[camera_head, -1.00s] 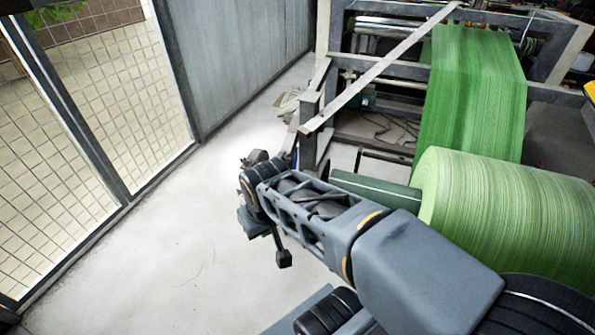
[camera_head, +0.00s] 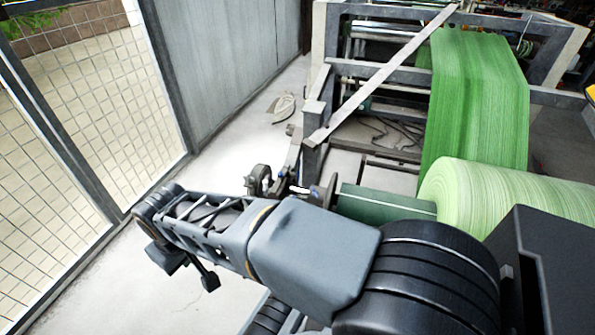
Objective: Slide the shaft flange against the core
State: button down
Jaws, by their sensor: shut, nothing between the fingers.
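The green roll (camera_head: 500,192) lies at the right, and its dark green core (camera_head: 385,206) sticks out to the left. A dark disc, which looks like the shaft flange (camera_head: 318,196), stands just left of the core's end with a narrow gap visible. Its lower part is hidden by my arm. A pale piece of shaft shows left of it. My gripper (camera_head: 190,268) is at the lower left, at the end of my arm, shut and empty. It is well apart from the flange and core, and its fingertips are hard to make out.
A dark round fitting (camera_head: 259,180) stands left of the flange by the machine's grey frame (camera_head: 313,140). A slanted bar (camera_head: 385,75) crosses above. Green web (camera_head: 475,95) runs up from the roll. A mesh fence (camera_head: 90,110) closes the left side; pale floor lies between.

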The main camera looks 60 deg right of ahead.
aim_at(325, 195)
jog(key=z, duration=0.25)
jog(key=i, duration=0.7)
jog(key=z, duration=0.85)
jog(key=i, duration=0.3)
jog(key=z, duration=0.25)
